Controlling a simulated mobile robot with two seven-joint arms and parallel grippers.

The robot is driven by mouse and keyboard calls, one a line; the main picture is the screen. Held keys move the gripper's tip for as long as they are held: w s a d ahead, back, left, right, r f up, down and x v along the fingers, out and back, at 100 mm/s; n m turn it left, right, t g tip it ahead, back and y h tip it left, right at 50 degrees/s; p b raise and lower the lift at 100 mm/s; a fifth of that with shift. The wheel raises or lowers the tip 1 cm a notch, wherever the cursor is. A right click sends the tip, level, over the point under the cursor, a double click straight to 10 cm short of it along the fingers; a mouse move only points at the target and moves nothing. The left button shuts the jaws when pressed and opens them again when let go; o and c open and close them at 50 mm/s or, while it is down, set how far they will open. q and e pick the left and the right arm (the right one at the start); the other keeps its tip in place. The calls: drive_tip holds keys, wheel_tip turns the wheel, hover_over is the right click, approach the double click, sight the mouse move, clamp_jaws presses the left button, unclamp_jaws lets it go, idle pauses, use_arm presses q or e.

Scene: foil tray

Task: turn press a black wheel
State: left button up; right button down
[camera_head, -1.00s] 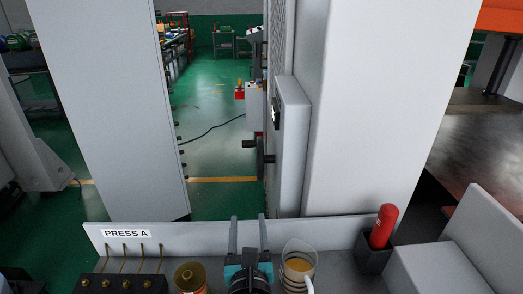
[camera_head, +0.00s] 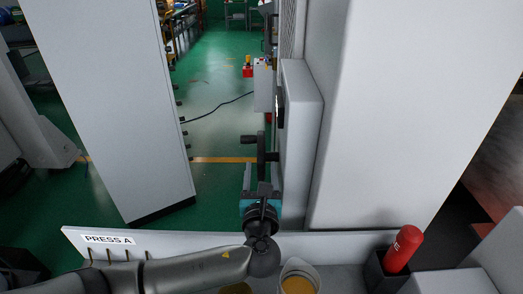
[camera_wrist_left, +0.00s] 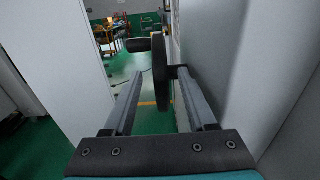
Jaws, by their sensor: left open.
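The black wheel (camera_head: 261,153) is seen almost edge-on, on the side of the grey press column, with a black handle (camera_head: 249,139) sticking out to the left. My left gripper (camera_head: 262,173) is open and empty, just below the wheel in the head view, fingers pointing away from me. In the left wrist view the wheel (camera_wrist_left: 160,74) shows between the tips of the open left gripper (camera_wrist_left: 160,80), with its shaft near the right fingertip. I cannot tell whether they touch. My right gripper is not in view.
A ledge (camera_head: 345,240) labelled PRESS A runs below. A grey box (camera_head: 299,130) is on the column beside the wheel. A grey panel (camera_head: 120,110) stands left, with open green floor between.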

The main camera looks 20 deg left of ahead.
sight(262, 152)
use_arm(q)
drive_tip(key=x, duration=0.6)
drive_tip(key=shift+x, duration=0.85)
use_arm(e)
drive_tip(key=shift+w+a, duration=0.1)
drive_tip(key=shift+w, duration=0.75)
use_arm(q)
drive_tip(key=shift+c, duration=0.2)
clamp_jaws()
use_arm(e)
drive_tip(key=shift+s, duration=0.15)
use_arm(q)
drive_tip(key=shift+f, duration=0.1)
